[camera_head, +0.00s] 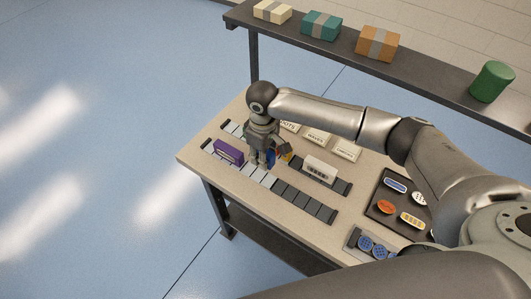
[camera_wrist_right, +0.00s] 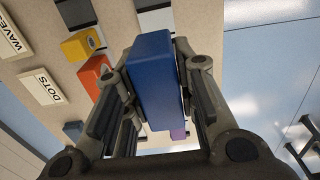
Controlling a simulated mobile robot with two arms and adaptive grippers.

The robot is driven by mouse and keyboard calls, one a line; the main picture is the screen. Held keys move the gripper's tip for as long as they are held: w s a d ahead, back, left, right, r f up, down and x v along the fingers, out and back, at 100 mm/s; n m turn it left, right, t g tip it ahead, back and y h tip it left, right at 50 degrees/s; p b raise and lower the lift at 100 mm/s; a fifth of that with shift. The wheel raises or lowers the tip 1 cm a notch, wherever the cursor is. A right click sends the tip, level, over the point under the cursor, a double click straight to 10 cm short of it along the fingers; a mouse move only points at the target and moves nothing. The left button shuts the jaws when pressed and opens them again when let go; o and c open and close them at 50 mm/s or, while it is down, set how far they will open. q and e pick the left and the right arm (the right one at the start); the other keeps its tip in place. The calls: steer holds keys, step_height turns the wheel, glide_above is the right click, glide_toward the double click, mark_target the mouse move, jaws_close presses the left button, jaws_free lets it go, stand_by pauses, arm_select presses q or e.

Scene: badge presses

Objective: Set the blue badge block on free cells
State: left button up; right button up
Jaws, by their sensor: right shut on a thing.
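The blue badge block (camera_wrist_right: 153,75) is held upright between the fingers of my right gripper (camera_wrist_right: 160,100) in the right wrist view. In the head view, my right gripper (camera_head: 263,160) points down over the table's cell rows, and only a sliver of the blue block (camera_head: 270,158) shows beside it. The front cell row (camera_head: 285,192) has light cells around the gripper and dark cells towards its right end. A purple block (camera_head: 228,151) stands on that row's left part. Whether the blue block touches any cell cannot be told. My left gripper is not in view.
A white block (camera_head: 320,169) stands on the back row. An orange block (camera_wrist_right: 94,73) and a yellow block (camera_wrist_right: 81,45) are close beside the gripper. Word signs, including DOTS (camera_wrist_right: 40,88), lie behind. A dark badge tray (camera_head: 385,211) is at right. Dark front-row cells are bare.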

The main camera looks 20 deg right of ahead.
mark_target(264, 178)
step_height(264, 178, down, 3)
steer(key=b, duration=0.3)
steer(key=shift+d+f+b, duration=0.1)
steer(key=shift+f+b, duration=0.1)
steer(key=shift+b, duration=0.2)
step_height(264, 178, down, 4)
steer(key=shift+f+b, duration=0.15)
steer(key=shift+b, duration=0.65)
steer(key=shift+f, duration=0.55)
steer(key=shift+f, duration=0.25)
steer(key=o, duration=1.1)
